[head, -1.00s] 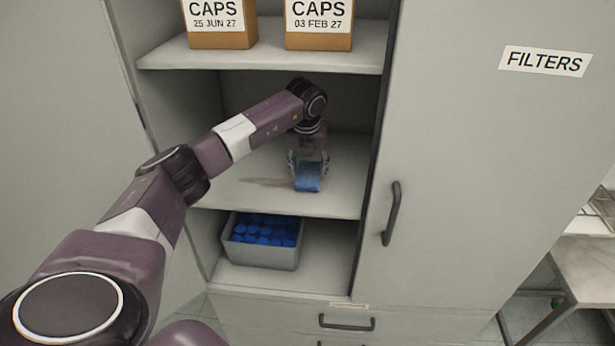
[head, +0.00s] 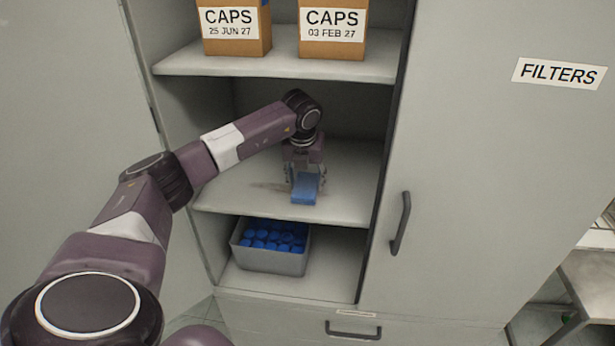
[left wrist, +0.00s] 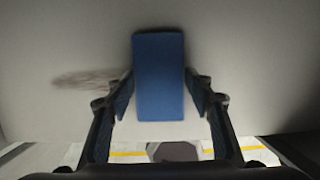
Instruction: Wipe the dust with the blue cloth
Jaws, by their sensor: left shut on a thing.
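The blue cloth (head: 304,189) is a small folded block at the middle shelf (head: 345,190) of the open cabinet. It also shows in the left wrist view (left wrist: 158,78), between the fingers. My left gripper (head: 303,180) points down and is shut on the cloth, low over the shelf; I cannot tell whether the cloth touches it. The dust is a faint brownish smear (head: 268,187) on the shelf, just left of the cloth; it also shows in the left wrist view (left wrist: 85,79). My right gripper is not in view.
Two CAPS boxes (head: 235,45) stand on the upper shelf (head: 280,68). A grey bin (head: 270,262) of blue caps sits on the lower shelf. A closed door labelled FILTERS (head: 480,160) with a dark handle (head: 400,224) bounds the right. The middle shelf is otherwise bare.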

